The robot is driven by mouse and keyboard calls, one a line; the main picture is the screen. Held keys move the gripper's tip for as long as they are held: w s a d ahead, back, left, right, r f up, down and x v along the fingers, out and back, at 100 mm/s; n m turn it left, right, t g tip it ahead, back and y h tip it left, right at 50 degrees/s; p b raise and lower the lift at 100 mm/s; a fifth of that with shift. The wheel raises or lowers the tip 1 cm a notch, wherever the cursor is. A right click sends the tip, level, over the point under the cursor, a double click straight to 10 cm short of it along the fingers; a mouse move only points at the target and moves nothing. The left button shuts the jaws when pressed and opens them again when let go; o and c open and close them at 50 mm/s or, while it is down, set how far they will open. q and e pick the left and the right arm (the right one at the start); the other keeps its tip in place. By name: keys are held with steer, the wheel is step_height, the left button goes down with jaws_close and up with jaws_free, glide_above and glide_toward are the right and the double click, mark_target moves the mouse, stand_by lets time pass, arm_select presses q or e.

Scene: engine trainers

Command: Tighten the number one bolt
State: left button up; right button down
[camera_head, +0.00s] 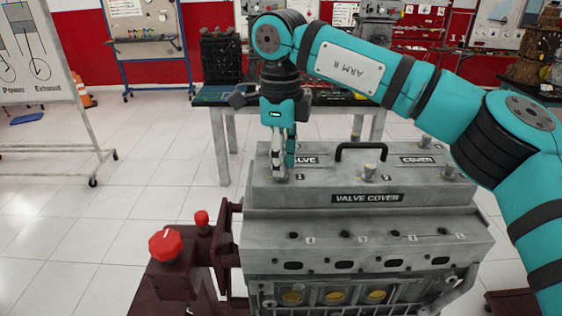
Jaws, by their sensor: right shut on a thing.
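A grey engine with a valve cover (320,185) stands in front of me. Upright bolt heads stick up from the cover: a middle one (369,171) and a right one (420,171). My right arm comes in from the right, and my right gripper (280,172) points straight down at the cover's left end. It is shut on the left bolt (279,177), which its fingers mostly hide. The small number labels beside the bolts are hard to read. My left gripper is not in view.
A black handle (361,151) arches over the cover near the gripper. A dark red engine stand with a red knob (165,245) is at the left. A workbench (345,104) stands behind.

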steer(key=m+b, duration=0.1)
steer(key=m, duration=0.6)
steer(key=shift+b, duration=0.3)
steer(key=m+b, duration=0.1)
steer(key=m, duration=0.3)
steer(key=shift+m, duration=0.4)
steer(key=shift+r+m+b, duration=0.1)
steer(key=shift+m+b, duration=0.35)
steer(key=shift+m, duration=1.25)
steer(key=c, duration=1.2)
jaws_free()
